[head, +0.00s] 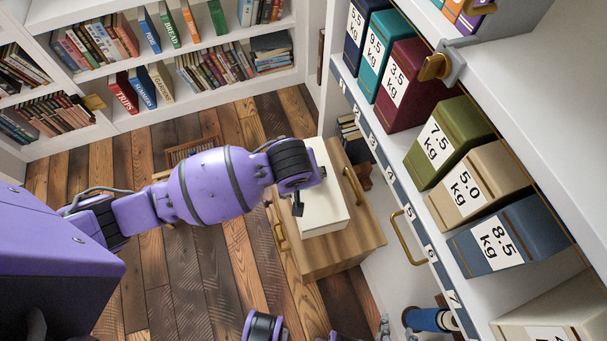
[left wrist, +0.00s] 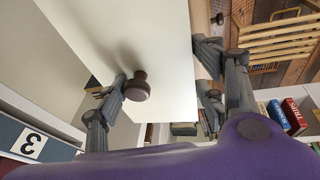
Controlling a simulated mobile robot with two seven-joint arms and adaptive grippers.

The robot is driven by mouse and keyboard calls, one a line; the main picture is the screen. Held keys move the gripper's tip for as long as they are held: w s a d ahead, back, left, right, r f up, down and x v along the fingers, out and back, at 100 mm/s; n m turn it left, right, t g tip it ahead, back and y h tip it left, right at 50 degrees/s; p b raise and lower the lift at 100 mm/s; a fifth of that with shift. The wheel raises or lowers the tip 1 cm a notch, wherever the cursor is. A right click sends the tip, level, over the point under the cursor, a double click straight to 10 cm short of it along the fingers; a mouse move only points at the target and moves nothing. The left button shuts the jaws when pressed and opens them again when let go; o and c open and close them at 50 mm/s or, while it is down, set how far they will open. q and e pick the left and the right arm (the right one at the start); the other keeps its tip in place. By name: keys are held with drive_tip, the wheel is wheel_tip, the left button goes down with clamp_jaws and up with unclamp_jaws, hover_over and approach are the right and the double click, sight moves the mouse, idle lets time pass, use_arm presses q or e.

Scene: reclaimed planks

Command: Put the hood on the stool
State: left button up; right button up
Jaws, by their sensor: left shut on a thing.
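The hood, a cream-white box (head: 325,218), is over the wooden cabinet top; I cannot tell whether it touches. In the left wrist view its white face (left wrist: 165,40) with a dark round knob (left wrist: 137,87) fills the middle. My left gripper (head: 298,200) is at its left side in the head view. In the wrist view the left fingers (left wrist: 165,88) lie on both sides of it, shut on it. The stool seems to be the slatted wooden piece (head: 190,149) on the floor, partly behind my left arm. My right gripper (head: 396,331) barely shows at the bottom edge, its jaws unclear.
The wooden cabinet (head: 345,253) with brass handles stands beside a white shelf unit (head: 487,285) with weight-marked boxes. A bookcase (head: 205,108) lines the back. Plank floor (head: 185,265) is open left of the cabinet. A blue spool-like object (head: 428,319) is low right.

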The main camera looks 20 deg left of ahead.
use_arm(q)
wheel_tip(320, 180, down, 2)
drive_tip(key=shift+f+b, duration=0.15)
drive_tip(key=shift+b, duration=0.8)
wheel_tip(320, 180, down, 4)
use_arm(e)
drive_tip(key=f, duration=0.1)
drive_tip(key=s+f, duration=0.1)
drive_tip(key=shift+a+f, duration=0.2)
drive_tip(key=shift+f, duration=0.2)
drive_tip(key=shift+s+f, duration=0.1)
drive_tip(key=shift+s, duration=0.05)
use_arm(q)
drive_tip(key=o, duration=2.1)
